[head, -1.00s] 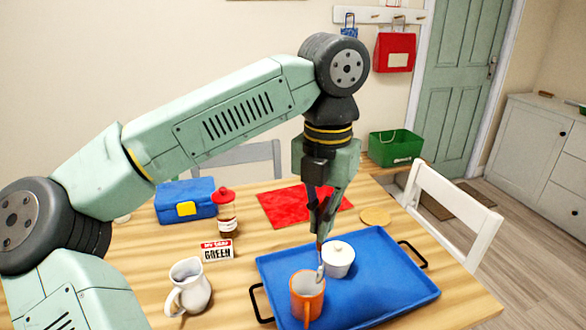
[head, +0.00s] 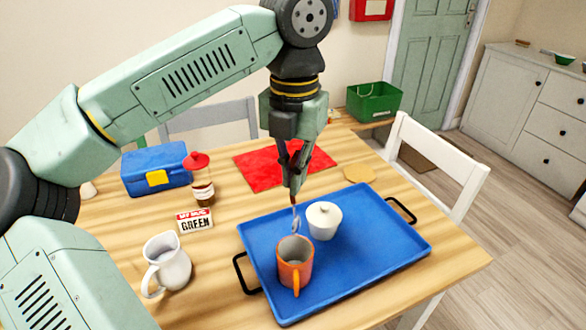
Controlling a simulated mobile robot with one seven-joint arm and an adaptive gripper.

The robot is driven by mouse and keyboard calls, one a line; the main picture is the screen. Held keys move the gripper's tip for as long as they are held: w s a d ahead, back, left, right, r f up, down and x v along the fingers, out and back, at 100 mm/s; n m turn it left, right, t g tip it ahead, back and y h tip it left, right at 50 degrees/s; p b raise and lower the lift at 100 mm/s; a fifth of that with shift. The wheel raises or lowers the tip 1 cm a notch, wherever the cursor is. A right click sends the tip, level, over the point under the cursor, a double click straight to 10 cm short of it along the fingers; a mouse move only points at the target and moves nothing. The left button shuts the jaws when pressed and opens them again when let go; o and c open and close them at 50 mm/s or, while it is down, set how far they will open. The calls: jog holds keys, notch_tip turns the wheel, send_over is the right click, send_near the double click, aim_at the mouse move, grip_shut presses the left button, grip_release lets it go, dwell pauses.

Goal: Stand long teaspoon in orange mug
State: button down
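The orange mug (head: 293,273) stands upright near the front left part of the blue tray (head: 375,250), its handle toward me. My gripper (head: 293,194) is shut on the long teaspoon (head: 296,219), which hangs upright with its bowl down. The gripper hides the spoon's upper part. In the picture the bowl is just above the mug's far rim, outside its opening. I cannot tell whether it is over the mug or behind it.
A white lidded pot (head: 323,221) stands on the tray right beside the spoon. A white jug (head: 166,264), a small sign (head: 195,221), a red-topped jar (head: 202,185) and a blue box (head: 155,168) stand left and back. A red cloth (head: 255,166) lies behind the gripper.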

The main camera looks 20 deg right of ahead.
aim_at(293, 217)
jog(key=shift+f+b, duration=3.55)
jog(key=shift+f, duration=1.35)
jog(key=c, duration=1.7)
grip_release()
jog(key=shift+r, duration=0.15)
notch_tip(293, 217, up, 12)
jog(key=shift+f, duration=0.1)
